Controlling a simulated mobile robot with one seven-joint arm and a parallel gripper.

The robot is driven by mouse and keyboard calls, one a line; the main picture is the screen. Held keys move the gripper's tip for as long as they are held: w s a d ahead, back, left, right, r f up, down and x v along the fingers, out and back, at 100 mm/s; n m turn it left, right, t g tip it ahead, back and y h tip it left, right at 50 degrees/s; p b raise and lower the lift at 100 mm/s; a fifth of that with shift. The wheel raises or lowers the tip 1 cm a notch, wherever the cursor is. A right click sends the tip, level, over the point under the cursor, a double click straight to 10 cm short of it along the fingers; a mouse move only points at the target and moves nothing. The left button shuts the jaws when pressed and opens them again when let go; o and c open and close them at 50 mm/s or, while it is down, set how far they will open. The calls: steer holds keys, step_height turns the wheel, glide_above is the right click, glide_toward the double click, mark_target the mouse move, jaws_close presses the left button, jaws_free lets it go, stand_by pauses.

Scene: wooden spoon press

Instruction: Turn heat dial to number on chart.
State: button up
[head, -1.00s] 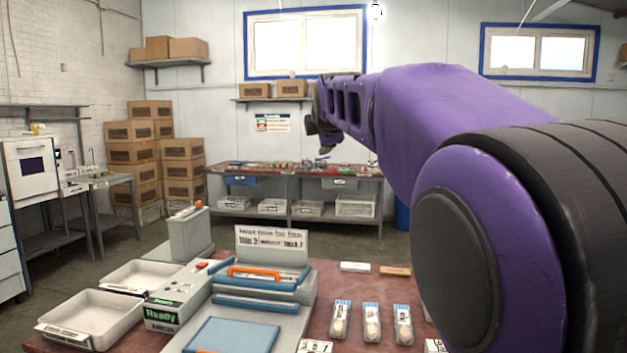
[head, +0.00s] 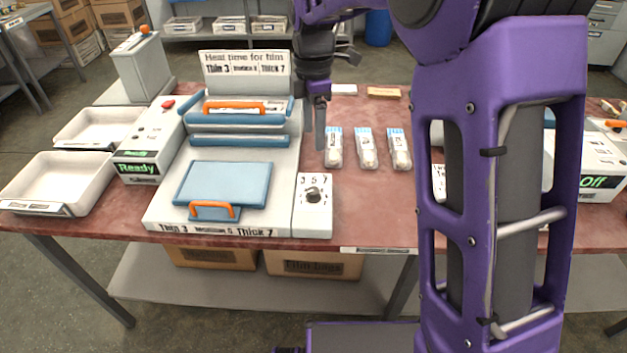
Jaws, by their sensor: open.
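The heat dial (head: 312,194) is a dark knob on a white panel at the right front of the sealing press (head: 163,212), with small numbers above it. Its exact setting is too small to tell. The chart (head: 244,70) stands upright behind the press and reads "Heat time for film", with Thin 3, a middle entry that looks like Medium 5, and Thick 7. My gripper (head: 320,125) points down behind and above the dial, right of the press, apart from the dial. It is open and appears empty; its fingers are seen nearly edge-on.
Several packaged spoons (head: 366,150) lie right of my gripper. A box reading "Ready" (head: 138,165) and white trays (head: 62,182) stand left of the press. A machine reading "Off" (head: 592,165) is at right, partly behind my arm.

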mark_target(313, 190)
step_height(313, 190, down, 16)
steer(key=shift+f+b, duration=0.25)
steer(key=shift+b, duration=0.7)
jaws_close()
